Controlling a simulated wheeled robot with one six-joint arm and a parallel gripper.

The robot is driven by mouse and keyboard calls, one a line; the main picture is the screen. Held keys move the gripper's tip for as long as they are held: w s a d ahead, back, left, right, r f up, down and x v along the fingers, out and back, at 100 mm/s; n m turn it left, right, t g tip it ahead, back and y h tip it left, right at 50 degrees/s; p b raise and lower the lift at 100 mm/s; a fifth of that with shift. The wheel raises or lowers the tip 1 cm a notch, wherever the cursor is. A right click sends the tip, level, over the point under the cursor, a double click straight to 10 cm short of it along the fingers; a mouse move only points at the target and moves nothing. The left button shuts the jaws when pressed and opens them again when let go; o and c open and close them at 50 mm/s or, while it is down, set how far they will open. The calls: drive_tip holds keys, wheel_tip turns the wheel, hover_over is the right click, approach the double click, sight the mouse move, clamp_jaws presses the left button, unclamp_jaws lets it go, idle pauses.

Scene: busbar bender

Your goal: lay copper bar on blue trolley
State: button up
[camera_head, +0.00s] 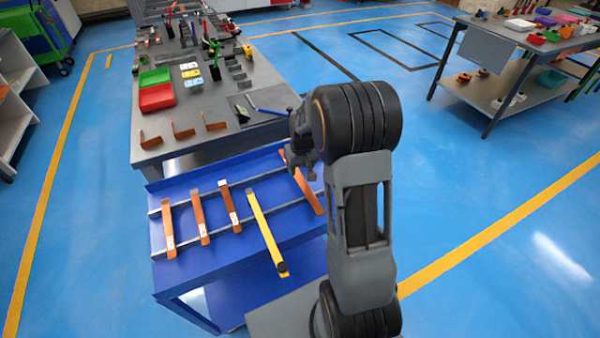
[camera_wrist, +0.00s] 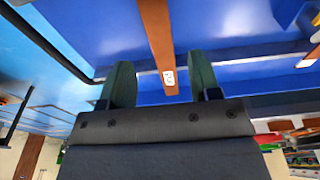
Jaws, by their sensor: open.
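The blue trolley (camera_head: 215,260) stands at the front end of the grey workbench, with two grey rails across its top. A copper bar (camera_head: 313,197) lies across the rails at the trolley's right side, partly hidden by my arm. My gripper (camera_head: 300,163) is over this bar's far end. In the wrist view my gripper (camera_wrist: 160,75) is open, its two green fingers on either side of the copper bar (camera_wrist: 156,35), whose labelled end shows between them. I see gaps on both sides and no contact; the height between fingers and bar is unclear.
Several other copper bars (camera_head: 199,217) and a yellow bar (camera_head: 262,225) lie on the rails to the left. The workbench (camera_head: 195,148) behind holds red and green bins (camera_head: 157,97), bent copper pieces and tools. Open blue floor lies to the right.

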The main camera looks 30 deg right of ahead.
sight(302, 182)
wheel_tip(302, 182, up, 8)
drive_tip(key=s, duration=0.1)
drive_tip(key=s+a+r+t, duration=0.1)
drive_tip(key=s+a+r, duration=0.1)
drive_tip(key=s+a, duration=0.3)
drive_tip(key=s+a+r+t, duration=0.1)
drive_tip(key=s+a+r, duration=0.2)
drive_tip(key=s, duration=1)
drive_tip(key=shift+s+a+r, duration=0.15)
drive_tip(key=shift+a+r, duration=0.2)
drive_tip(key=shift+a, duration=0.9)
